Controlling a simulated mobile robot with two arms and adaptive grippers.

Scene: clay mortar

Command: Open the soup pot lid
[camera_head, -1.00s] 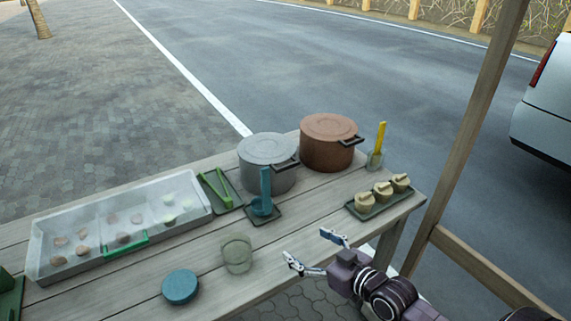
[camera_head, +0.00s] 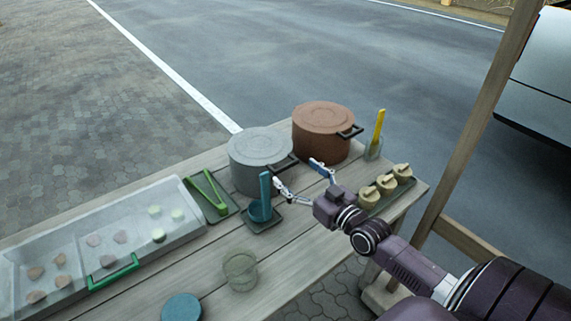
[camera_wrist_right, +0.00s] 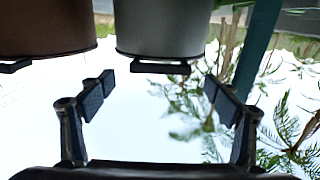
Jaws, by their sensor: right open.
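A grey lidded pot (camera_head: 252,175) and a brown lidded pot (camera_head: 320,150) stand side by side at the table's far edge. Their lids, grey (camera_head: 260,143) and brown (camera_head: 322,116), sit flat on top. Each pot has a dark handle on its front right. My right gripper (camera_head: 297,173) is open and empty, close in front of the grey pot's handle (camera_head: 283,164). In the right wrist view the grey pot (camera_wrist_right: 160,32) and its handle (camera_wrist_right: 160,68) lie ahead between the spread fingers (camera_wrist_right: 158,84), apart from them. My left gripper is not in view.
A blue ladle (camera_head: 265,195) stands upright just left of my right gripper. Green tongs (camera_head: 208,195), a clear sectioned container (camera_head: 105,250), a glass (camera_head: 240,270) and a blue disc (camera_head: 181,308) are further left. Tan lidded cups (camera_head: 385,184) and a yellow-handled utensil (camera_head: 378,128) stand right.

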